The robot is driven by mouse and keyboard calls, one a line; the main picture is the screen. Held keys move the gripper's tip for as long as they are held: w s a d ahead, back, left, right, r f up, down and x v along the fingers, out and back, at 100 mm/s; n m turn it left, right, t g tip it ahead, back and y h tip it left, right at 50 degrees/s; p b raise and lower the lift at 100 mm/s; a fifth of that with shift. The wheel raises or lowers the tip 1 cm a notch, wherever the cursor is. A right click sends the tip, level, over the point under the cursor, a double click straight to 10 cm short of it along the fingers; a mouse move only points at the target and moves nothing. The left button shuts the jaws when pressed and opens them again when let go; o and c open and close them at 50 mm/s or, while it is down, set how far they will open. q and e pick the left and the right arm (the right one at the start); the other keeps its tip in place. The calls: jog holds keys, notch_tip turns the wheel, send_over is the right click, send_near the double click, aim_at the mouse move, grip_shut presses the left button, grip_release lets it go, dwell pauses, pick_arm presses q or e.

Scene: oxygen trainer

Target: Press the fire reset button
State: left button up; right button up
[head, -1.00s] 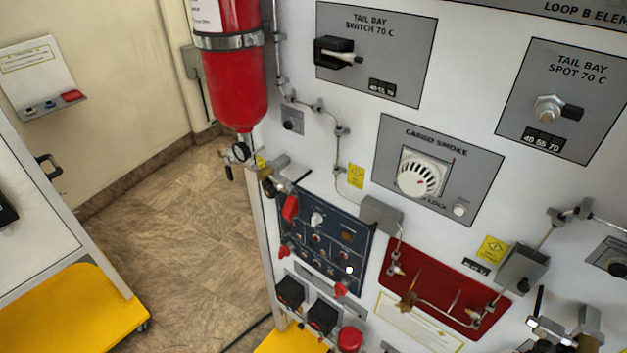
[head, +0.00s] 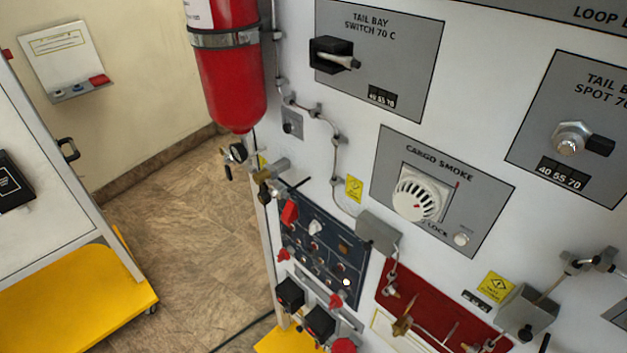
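A dark blue control panel (head: 318,285) is on the lower left of the white trainer board. It carries red guarded switches, one of them a red lever (head: 290,213), a white knob (head: 315,226) and several small round controls. One small light (head: 346,282) on it glows white. Labels on this panel are too small to read, so I cannot tell which control is the fire reset button. A red round knob (head: 343,346) is cut by the bottom edge below the panel. Neither of my grippers is in view.
A red fire bottle (head: 231,85) hangs at the board's left edge, with a gauge and valve below. A cargo smoke panel (head: 435,195) and pipework are to the right. A white cart with a yellow base (head: 85,295) stands left; floor between is clear.

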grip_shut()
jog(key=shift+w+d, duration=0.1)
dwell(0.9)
